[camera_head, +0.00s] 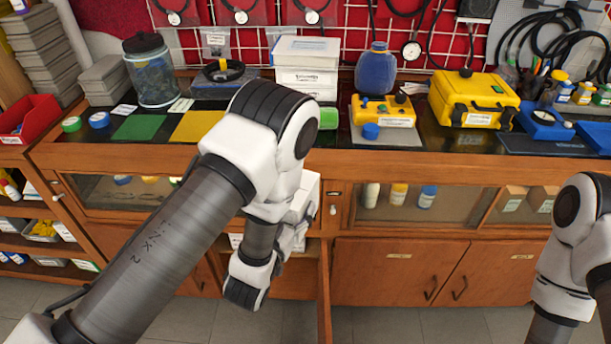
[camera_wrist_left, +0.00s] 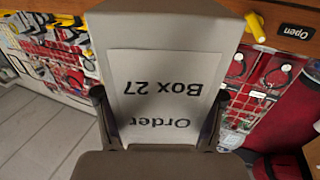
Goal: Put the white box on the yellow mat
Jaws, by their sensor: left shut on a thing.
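The white box (camera_wrist_left: 160,65), labelled "Order Box 27", fills the middle of the left wrist view. My left gripper (camera_wrist_left: 159,117) is shut on it, with one dark finger on each side. The yellow mat (camera_head: 196,126) lies flat on the dark countertop, right of a green mat (camera_head: 138,127). The visible part of the yellow mat is bare; my left arm passes in front of its right side. My right arm shows at the right edge, its gripper out of view.
Stacked white boxes (camera_head: 307,77) stand on the counter right of the yellow mat. A lidded jar (camera_head: 155,78) stands behind the green mat. A blue bottle (camera_head: 376,72) and a yellow case (camera_head: 474,98) are farther right. Cabinets (camera_head: 400,272) front the counter below.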

